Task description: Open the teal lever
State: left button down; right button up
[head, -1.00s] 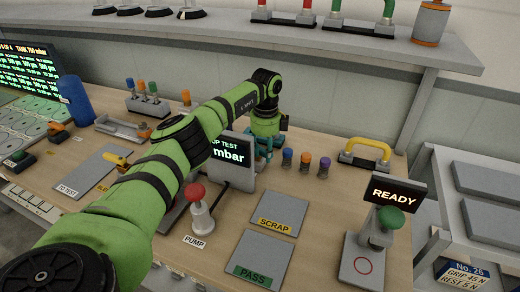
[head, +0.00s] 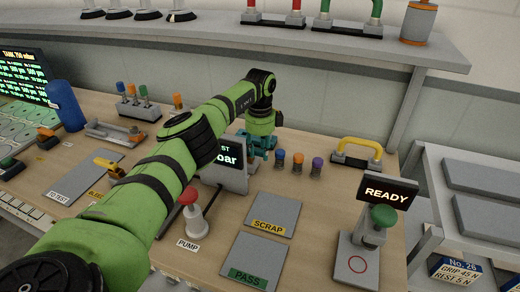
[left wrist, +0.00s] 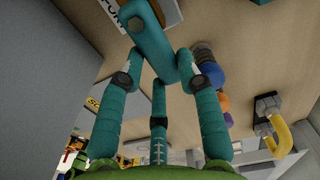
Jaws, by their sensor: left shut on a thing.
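The teal lever (left wrist: 151,42) shows in the left wrist view as a flat bar running from the top edge down between my finger tips. My left gripper (left wrist: 167,62) has teal fingers, two on the outside and one in the middle, and is shut on the lever. In the head view my left gripper (head: 260,146) is small and partly behind my green arm, just behind the display (head: 232,172). The lever cannot be told apart from my teal fingers there. My right gripper is in neither view.
Orange, blue and purple knobs (head: 298,163) stand right of my gripper, with a yellow handle (head: 358,149) beyond. A red-knobbed pump lever (head: 192,215), SCRAP and PASS plates (head: 257,255) and a READY stand (head: 388,192) are nearer. A grey shelf (head: 300,38) runs behind.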

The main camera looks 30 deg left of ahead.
pick_arm(q)
jog(key=c, duration=0.8)
grip_release()
jog(key=shift+c, duration=0.2)
